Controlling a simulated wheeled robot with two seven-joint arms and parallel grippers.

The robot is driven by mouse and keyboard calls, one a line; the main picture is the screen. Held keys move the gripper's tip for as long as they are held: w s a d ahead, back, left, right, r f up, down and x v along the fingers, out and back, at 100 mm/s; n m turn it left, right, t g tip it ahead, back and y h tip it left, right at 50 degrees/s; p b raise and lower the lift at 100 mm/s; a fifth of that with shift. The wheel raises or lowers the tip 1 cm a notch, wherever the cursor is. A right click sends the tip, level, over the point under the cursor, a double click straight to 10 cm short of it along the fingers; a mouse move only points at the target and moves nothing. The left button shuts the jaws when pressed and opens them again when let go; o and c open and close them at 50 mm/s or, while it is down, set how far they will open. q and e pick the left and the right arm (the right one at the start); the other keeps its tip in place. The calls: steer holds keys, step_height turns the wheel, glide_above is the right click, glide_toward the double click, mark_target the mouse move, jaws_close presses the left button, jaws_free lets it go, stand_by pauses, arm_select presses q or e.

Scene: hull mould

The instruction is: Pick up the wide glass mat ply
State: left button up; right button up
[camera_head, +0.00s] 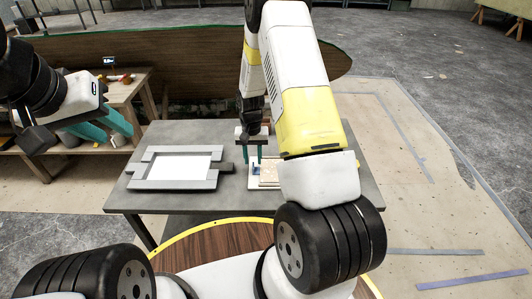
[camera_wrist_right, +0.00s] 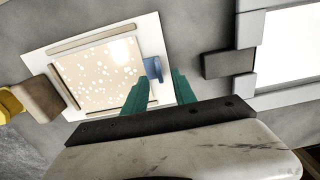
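A beige sheet with white specks (camera_head: 269,173), which looks like the glass mat ply, lies in a shallow white tray (camera_head: 262,187) on the grey table. The sheet (camera_wrist_right: 95,75) and tray (camera_wrist_right: 40,64) also show in the right wrist view. A small blue piece (camera_wrist_right: 153,69) sits at the sheet's edge. My right gripper (camera_head: 252,163) is over that edge, its teal fingers apart. In the right wrist view its fingertips (camera_wrist_right: 156,75) are on either side of the blue piece, with nothing visibly gripped. My left gripper (camera_head: 112,132) is open and empty, left of the table.
A grey frame around a white panel (camera_head: 175,167) lies on the table left of the tray. A dark block (camera_wrist_right: 228,64) is between them. A brown block (camera_wrist_right: 41,97) is at the tray's far side. A wooden bench (camera_head: 110,92) stands behind on the left.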

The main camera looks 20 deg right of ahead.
step_height(320, 180, down, 2)
steer(key=shift+f, duration=0.1)
jaws_close()
steer(key=shift+w+r, duration=0.1)
steer(key=shift+r, duration=0.1)
